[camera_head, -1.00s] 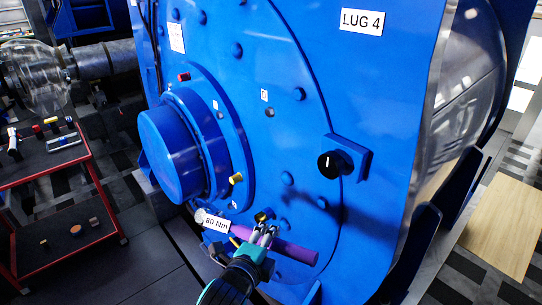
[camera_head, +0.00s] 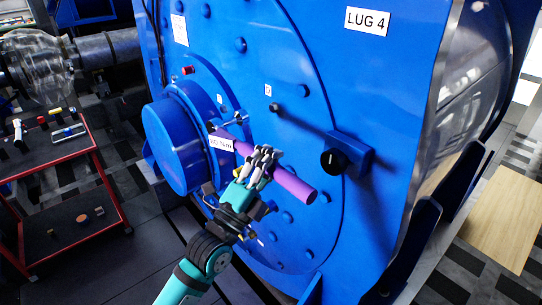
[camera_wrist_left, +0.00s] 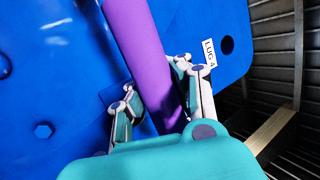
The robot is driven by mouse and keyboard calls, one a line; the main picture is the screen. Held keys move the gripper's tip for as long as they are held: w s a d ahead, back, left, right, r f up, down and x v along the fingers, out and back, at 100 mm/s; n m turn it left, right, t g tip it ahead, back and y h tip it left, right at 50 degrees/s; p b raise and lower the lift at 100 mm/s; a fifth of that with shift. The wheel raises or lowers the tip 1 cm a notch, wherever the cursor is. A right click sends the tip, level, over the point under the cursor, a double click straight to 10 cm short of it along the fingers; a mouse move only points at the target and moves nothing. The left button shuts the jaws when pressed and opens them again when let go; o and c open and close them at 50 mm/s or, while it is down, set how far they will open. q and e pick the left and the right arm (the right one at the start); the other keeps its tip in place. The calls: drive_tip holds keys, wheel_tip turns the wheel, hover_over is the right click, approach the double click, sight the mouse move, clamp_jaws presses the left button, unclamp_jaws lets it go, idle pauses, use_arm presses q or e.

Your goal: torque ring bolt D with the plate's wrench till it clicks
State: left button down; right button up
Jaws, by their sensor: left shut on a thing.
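My left gripper (camera_head: 262,165) is shut on the purple handle of the wrench (camera_head: 296,187) in front of the blue housing. The handle slants from upper left to lower right, with a white torque tag (camera_head: 221,143) at its upper-left end. In the left wrist view the purple handle (camera_wrist_left: 135,45) runs between the fingers (camera_wrist_left: 155,95). A small white label, apparently D (camera_head: 267,90), is on the housing above and right of the wrench, with a dark bolt (camera_head: 275,106) just below it. I cannot tell whether the wrench head touches any bolt. My right gripper is not in view.
The blue hub (camera_head: 172,150) protrudes left of the wrench. A block with a black knob (camera_head: 333,161) stands out to the right, below the LUG 4 label (camera_head: 367,21). A red-framed cart (camera_head: 50,170) with tools is at the left.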

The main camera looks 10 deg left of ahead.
use_arm(q)
drive_tip(key=shift+r+p, duration=0.25)
drive_tip(key=shift+p, duration=0.2)
drive_tip(key=w+d+b, duration=0.1)
drive_tip(key=w+d, duration=0.3)
drive_tip(key=w, duration=0.2)
drive_tip(key=shift+d+f, duration=0.15)
drive_tip(key=shift+d, duration=0.2)
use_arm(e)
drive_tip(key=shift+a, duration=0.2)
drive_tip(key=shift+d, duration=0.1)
use_arm(q)
drive_tip(key=shift+s, duration=0.1)
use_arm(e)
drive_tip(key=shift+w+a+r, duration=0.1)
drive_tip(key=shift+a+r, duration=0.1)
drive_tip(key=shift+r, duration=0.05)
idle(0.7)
use_arm(q)
drive_tip(key=shift+w+d, duration=0.75)
drive_tip(key=shift+w, duration=0.15)
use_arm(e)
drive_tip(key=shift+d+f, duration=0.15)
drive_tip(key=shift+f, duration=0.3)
use_arm(q)
drive_tip(key=shift+f+m+g+h+b, duration=0.3)
drive_tip(key=shift+f+m+h+b, duration=0.5)
drive_tip(key=shift+f+m+b, duration=0.7)
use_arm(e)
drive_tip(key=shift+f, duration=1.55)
